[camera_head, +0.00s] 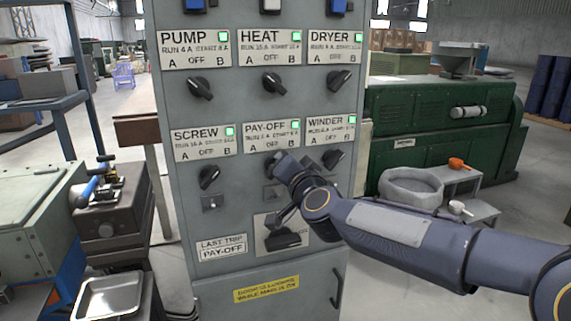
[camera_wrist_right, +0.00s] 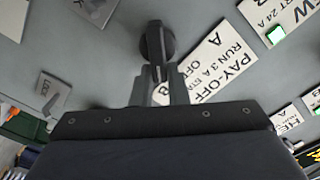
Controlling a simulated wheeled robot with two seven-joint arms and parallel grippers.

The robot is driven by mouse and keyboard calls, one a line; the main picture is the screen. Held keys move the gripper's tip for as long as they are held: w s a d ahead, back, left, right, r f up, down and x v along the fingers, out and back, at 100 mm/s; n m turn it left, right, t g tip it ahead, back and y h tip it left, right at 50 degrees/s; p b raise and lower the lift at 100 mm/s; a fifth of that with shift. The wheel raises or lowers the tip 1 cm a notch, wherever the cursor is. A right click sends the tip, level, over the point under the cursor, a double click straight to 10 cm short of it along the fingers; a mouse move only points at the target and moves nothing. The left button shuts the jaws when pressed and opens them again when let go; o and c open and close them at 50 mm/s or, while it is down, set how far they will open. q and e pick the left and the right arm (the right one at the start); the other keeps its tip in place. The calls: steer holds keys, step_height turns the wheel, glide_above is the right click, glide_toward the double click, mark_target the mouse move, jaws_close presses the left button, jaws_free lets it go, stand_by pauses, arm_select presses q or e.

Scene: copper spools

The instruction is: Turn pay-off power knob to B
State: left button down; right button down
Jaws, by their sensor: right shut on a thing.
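The pay-off label (camera_head: 271,133), with A, OFF and B and a lit green lamp, is in the lower middle of the grey cabinet. The pay-off knob below it is mostly hidden by my right gripper (camera_head: 279,168) in the head view. In the right wrist view the black knob (camera_wrist_right: 155,40) shows on the panel, beside the tilted pay-off label (camera_wrist_right: 205,65). My right gripper's fingers (camera_wrist_right: 158,85) are shut on the knob's near end, close to the letter B. I cannot tell exactly which mark the knob points to. My left gripper is not in view.
The screw knob (camera_head: 208,177) and winder knob (camera_head: 333,159) flank the pay-off knob. The heat knob (camera_head: 274,84) is above it. A large dark handle (camera_head: 283,239) and a "last trip pay-off" sign (camera_head: 222,248) are below. A metal tray (camera_head: 109,298) stands at left.

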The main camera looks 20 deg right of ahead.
steer(key=c, duration=1.4)
jaws_free()
steer(key=shift+c, duration=0.2)
steer(key=s, duration=0.8)
steer(key=shift+d+p, duration=0.15)
steer(key=shift+p, duration=0.15)
steer(key=s+f+n+g+y+p, duration=0.1)
steer(key=s+f+n+g+p, duration=0.2)
steer(key=s, duration=1.1)
steer(key=s+d+f+n+g+y+p, duration=0.1)
steer(key=s+f+n+g+p, duration=0.3)
steer(key=s+f+g, duration=0.5)
steer(key=s+f+y+p, duration=0.1)
steer(key=s+f+p, duration=0.1)
steer(key=s, duration=0.3)
steer(key=shift+d, duration=0.25)
